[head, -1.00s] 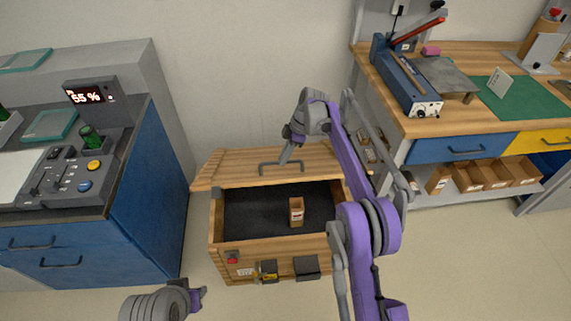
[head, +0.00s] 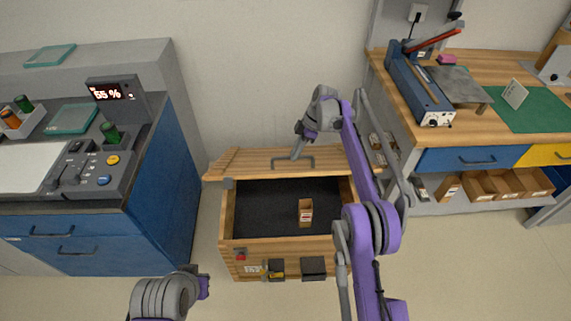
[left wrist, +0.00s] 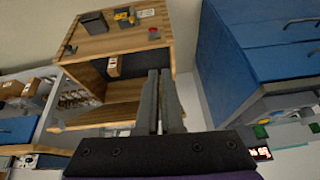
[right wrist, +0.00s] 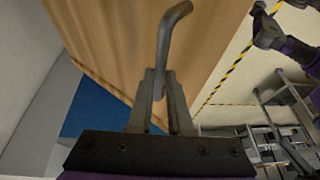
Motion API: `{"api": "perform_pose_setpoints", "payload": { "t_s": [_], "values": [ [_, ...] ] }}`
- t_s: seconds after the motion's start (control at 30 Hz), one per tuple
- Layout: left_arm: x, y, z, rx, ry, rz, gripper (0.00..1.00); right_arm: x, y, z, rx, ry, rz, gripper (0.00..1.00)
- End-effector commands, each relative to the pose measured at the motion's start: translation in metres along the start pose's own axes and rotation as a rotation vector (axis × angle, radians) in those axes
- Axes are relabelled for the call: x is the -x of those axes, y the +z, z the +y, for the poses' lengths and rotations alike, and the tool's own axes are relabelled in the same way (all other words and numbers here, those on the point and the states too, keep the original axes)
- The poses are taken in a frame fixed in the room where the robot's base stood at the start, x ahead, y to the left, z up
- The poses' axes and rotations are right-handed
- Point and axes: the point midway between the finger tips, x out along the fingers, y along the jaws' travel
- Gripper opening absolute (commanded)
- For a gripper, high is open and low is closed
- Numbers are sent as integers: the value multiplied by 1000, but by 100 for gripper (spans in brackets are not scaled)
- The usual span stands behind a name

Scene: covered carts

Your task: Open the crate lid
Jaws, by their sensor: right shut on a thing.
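The wooden crate (head: 229,215) stands on the floor with its dark interior showing. Its slatted lid (head: 245,162) is raised at a slant along the back, its handle side facing my head camera. My right gripper (head: 296,156) is at the grey lid handle (head: 312,164). In the right wrist view the fingers (right wrist: 160,82) close around the handle bar (right wrist: 167,45). My left gripper (head: 204,285) is low in front of the crate, apart from it. In the left wrist view its fingers (left wrist: 160,75) are together and empty.
A small brown box (head: 305,212) stands inside the crate. A blue cabinet (head: 160,195) with a control panel is left of the crate. A workbench (head: 450,128) with blue and yellow drawers is at the right. Bare floor (head: 460,270) lies at the front right.

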Motion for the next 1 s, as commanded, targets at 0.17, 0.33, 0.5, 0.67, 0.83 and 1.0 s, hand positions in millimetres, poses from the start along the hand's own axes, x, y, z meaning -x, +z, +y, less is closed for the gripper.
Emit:
{"api": "perform_pose_setpoints", "payload": {
  "t_s": [0.17,0.33,0.5,0.67,0.83,1.0],
  "values": [
    [-19,-27,-3,-299,-65,38,0,-4,3,5,0,17,-4,0],
    [-45,-62,0,-735,-171,82,0,-4,3,5,0,17,-4,0],
    [-71,-95,14,-1175,-293,112,0,-4,3,5,0,17,-4,0],
    [-95,-120,35,-1586,-427,125,0,-4,3,5,0,17,-4,0],
    [-118,-140,67,-2016,-596,120,0,-4,3,5,0,17,-4,0],
    [-138,-150,103,-2415,-794,86,0,-4,3,5,0,17,-4,0]
  ]
}}
